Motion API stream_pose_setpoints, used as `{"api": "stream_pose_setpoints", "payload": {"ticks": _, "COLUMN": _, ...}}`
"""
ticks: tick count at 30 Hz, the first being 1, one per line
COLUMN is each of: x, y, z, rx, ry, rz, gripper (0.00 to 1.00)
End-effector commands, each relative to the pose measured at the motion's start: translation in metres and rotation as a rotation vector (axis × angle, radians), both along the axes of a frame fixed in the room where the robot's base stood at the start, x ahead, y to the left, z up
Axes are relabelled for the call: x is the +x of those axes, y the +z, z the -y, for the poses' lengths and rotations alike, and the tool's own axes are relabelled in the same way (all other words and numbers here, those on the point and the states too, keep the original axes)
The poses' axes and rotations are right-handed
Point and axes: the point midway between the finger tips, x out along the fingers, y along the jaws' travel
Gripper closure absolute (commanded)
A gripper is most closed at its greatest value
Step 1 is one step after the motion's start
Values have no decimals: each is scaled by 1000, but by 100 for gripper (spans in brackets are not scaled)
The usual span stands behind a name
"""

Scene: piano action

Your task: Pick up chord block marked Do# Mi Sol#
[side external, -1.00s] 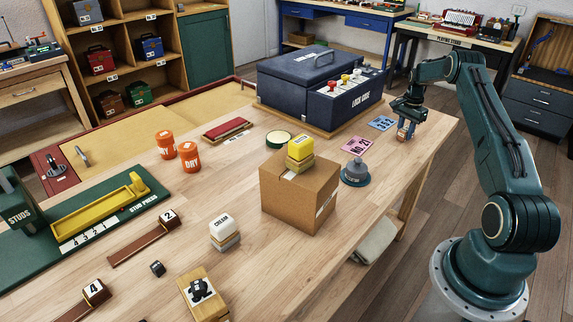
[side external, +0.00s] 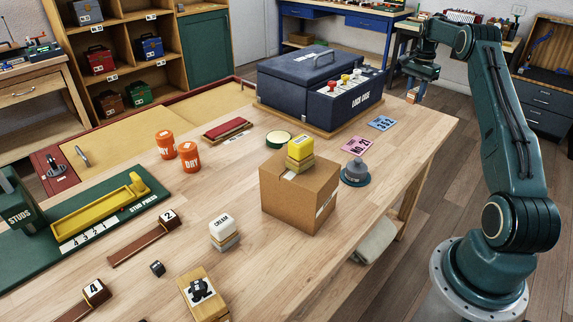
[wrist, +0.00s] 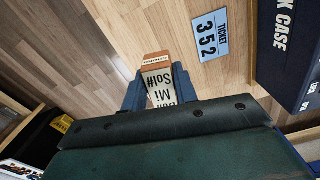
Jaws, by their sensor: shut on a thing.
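The chord block (wrist: 158,82) shows in the wrist view, with a pale face lettered Mi and Sol# upside down. The line nearest my gripper is partly hidden and looks like Do#. The end of the block is orange-brown with small print. My gripper (wrist: 152,97) is shut on the block, with one blue finger on each side of it. In the side view my gripper (side external: 415,95) is raised above the far right part of the table, and the block is small and hard to make out there.
A blue ticket marked 352 (wrist: 209,36) and a pink card (side external: 357,143) lie on the table (side external: 330,262). The dark lock case (side external: 305,85) stands left of my gripper. A grey bell-shaped item (side external: 355,172) and a cardboard box (side external: 290,196) stand nearer the camera.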

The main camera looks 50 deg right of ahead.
Motion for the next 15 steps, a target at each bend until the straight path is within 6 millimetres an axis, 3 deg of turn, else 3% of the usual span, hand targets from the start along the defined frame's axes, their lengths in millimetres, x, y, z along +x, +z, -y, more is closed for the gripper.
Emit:
{"api": "stream_pose_setpoints", "payload": {"ticks": 6, "x": 0, "y": 33, "z": 1, "rx": -2, "ry": 0, "rz": 2, "gripper": 94}}
{"api": "stream_pose_setpoints", "payload": {"ticks": 15, "x": 0, "y": 48, "z": 0, "rx": -1, "ry": 0, "rz": 1, "gripper": 94}}
